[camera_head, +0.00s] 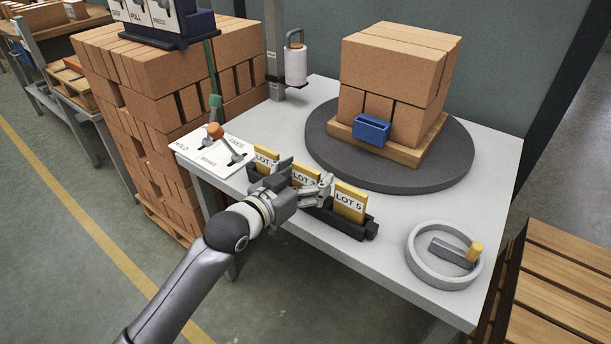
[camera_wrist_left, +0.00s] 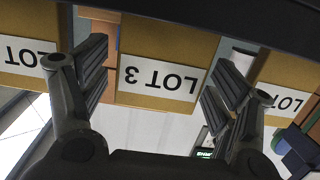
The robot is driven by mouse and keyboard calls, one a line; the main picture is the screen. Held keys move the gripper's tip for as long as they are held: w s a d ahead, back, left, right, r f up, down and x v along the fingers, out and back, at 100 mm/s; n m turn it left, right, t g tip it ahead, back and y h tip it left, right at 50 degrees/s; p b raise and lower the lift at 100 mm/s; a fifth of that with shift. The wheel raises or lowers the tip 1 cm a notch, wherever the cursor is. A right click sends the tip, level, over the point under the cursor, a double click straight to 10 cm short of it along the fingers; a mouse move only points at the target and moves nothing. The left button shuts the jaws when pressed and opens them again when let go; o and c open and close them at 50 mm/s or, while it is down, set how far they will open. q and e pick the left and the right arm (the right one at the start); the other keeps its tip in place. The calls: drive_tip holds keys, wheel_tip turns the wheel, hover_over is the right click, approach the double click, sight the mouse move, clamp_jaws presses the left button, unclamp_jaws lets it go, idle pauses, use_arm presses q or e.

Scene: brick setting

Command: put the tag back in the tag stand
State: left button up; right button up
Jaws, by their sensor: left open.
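The black tag stand (camera_head: 345,222) lies along the front edge of the grey table. Yellow tags with white labels stand in it: LOT 5 (camera_head: 350,203) at the right, LOT 3 (camera_head: 300,178) in the middle, and one reading LOT (camera_head: 265,158) at the left, its number partly hidden. My left gripper (camera_head: 310,185) is over the middle of the stand and hides part of it. In the left wrist view its open fingers (camera_wrist_left: 158,82) are on either side of the LOT 3 tag (camera_wrist_left: 160,75), which appears upside down, with gaps beside it. My right gripper is not in view.
A round dark turntable (camera_head: 450,165) carries stacked bricks on a wooden board, with a blue holder (camera_head: 372,130) in front. A lever panel (camera_head: 195,152) is at the left corner. Brick stacks (camera_head: 150,110) stand behind it.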

use_arm(q)
drive_tip(key=shift+r, duration=0.1)
drive_tip(key=shift+s+a+r, duration=0.1)
drive_tip(key=shift+s+a, duration=0.05)
drive_tip(key=p+v, duration=0.1)
drive_tip(key=v, duration=1)
drive_tip(key=shift+s+p, duration=0.25)
drive_tip(key=shift+p, duration=0.05)
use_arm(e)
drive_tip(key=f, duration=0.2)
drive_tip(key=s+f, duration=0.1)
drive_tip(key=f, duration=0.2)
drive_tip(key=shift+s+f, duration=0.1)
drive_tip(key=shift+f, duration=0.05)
